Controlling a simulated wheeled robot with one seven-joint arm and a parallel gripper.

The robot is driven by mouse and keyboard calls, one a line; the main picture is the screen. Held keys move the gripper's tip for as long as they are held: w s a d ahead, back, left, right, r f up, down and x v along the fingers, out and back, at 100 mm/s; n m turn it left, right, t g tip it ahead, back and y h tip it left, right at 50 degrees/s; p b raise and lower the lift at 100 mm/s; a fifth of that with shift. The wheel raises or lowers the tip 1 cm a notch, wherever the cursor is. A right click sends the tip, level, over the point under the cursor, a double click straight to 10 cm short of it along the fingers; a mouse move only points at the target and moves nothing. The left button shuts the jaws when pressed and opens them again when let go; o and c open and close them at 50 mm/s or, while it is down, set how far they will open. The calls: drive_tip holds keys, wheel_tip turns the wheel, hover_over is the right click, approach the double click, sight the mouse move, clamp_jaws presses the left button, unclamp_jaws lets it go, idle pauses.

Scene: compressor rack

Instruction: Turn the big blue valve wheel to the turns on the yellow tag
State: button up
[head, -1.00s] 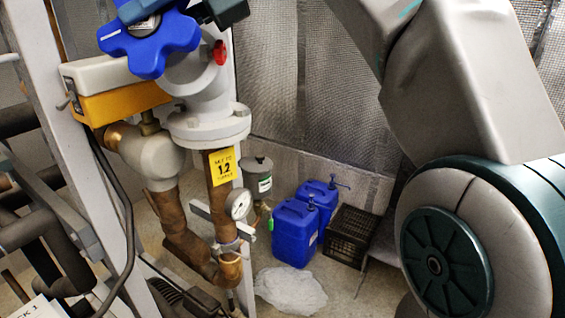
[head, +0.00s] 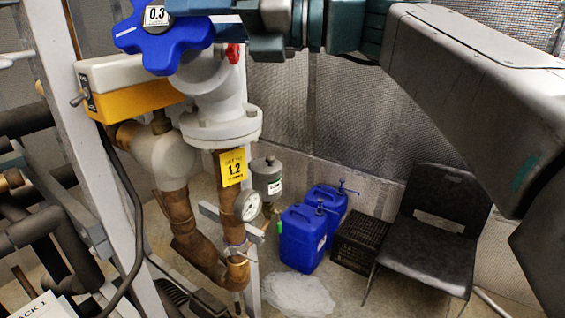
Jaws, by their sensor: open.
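The big blue valve wheel (head: 195,33) is at the top left in the head view, cut off by the top edge. A small white counter (head: 157,16) on its hub reads 0.3. The yellow tag (head: 233,167) hangs on the copper pipe below the grey valve body (head: 218,112) and reads 1.2. My gripper (head: 228,20) is open at the upper right of the wheel, close to its rim. The top edge cuts it off, so I cannot tell whether it touches the wheel.
A small red handle (head: 233,52) sits just below my gripper. A yellow and white box (head: 130,88) is left of the valve. A gauge (head: 248,206), blue jugs (head: 303,240), a black crate (head: 360,240) and a chair (head: 435,240) stand lower. A white frame post (head: 95,150) rises at left.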

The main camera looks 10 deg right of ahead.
drive_tip(key=b+v, duration=0.2)
drive_tip(key=v, duration=0.9)
wheel_tip(320, 180, down, 31)
drive_tip(key=w+n+h+b, duration=0.2)
drive_tip(key=n+h+b, duration=0.3)
drive_tip(key=n+h, duration=0.3)
drive_tip(key=shift+w+r+n+t+h+b, duration=0.15)
drive_tip(key=shift+w+n+t+h+b, duration=0.15)
drive_tip(key=shift+n+b, duration=0.15)
